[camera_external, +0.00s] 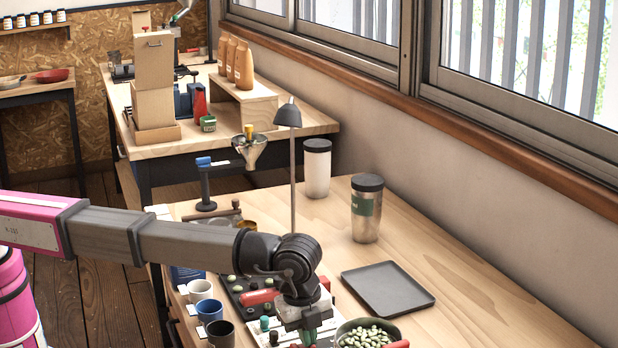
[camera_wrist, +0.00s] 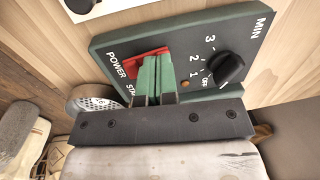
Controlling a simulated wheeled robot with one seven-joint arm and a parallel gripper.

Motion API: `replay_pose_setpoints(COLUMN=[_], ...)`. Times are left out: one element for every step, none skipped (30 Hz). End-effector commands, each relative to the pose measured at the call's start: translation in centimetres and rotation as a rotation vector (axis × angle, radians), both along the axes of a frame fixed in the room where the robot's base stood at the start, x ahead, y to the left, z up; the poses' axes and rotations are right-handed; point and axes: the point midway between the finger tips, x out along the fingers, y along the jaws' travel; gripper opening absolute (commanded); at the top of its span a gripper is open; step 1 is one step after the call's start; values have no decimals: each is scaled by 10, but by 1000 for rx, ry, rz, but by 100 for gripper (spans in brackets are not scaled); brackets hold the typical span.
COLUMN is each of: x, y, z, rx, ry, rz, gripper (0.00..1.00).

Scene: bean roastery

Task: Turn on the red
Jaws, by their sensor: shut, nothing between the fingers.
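A dark control panel with a green edge (camera_wrist: 112,48) fills the upper middle of the wrist view. A red switch (camera_wrist: 118,71) sits beside its POWER label, partly hidden behind my fingers. Lettering starting "STA" is cut off by the fingers. A black knob (camera_wrist: 227,66) marked OFF, 1, 2, 3 and MIN is to the right, with a small orange light (camera_wrist: 186,83) near OFF. My gripper (camera_wrist: 158,72) is shut and empty; its fingertips overlap the red switch, but contact cannot be told. In the external view my gripper (camera_external: 308,338) is low over the bench front.
Three cups, white (camera_external: 200,291), blue (camera_external: 210,311) and dark (camera_external: 221,335), stand left of my gripper. A bowl of green beans (camera_external: 368,334) is close on its right. A grey tray (camera_external: 387,289) and a lidded steel canister (camera_external: 366,212) stand behind. The bench's right side is clear.

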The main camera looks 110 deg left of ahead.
Motion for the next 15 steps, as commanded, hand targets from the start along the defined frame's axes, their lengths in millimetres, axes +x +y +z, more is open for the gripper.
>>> replay_pose_setpoints(x=[-2, -3, -4, -5, -6, -7, -8, -8, -8, -8, -8, -8, -8, -8, -8], y=[-2, -2, -4, -4, -5, -6, -7, -7, -8, -8, -8, -8, -8, -8, -8], z=[1, 1, 2, 2, 2, 3, 3, 3, 3, 4, 4, 4, 4, 4, 4], rx=[0, 0, 0, 0, 0, 0, 0, 0, 1, 1, 1, 1, 0, 0, 0], ry=[0, 0, 0, 0, 0, 0, 0, 0, 1, 1, 1, 1, 0, 0, 0], rz=[0, 0, 0, 0, 0, 0, 0, 0, 0, 0, 0, 0, 0, 0, 0], gripper=[0, 0, 0, 0, 0, 0, 0, 0, 0, 0, 0, 0, 0, 0, 0])
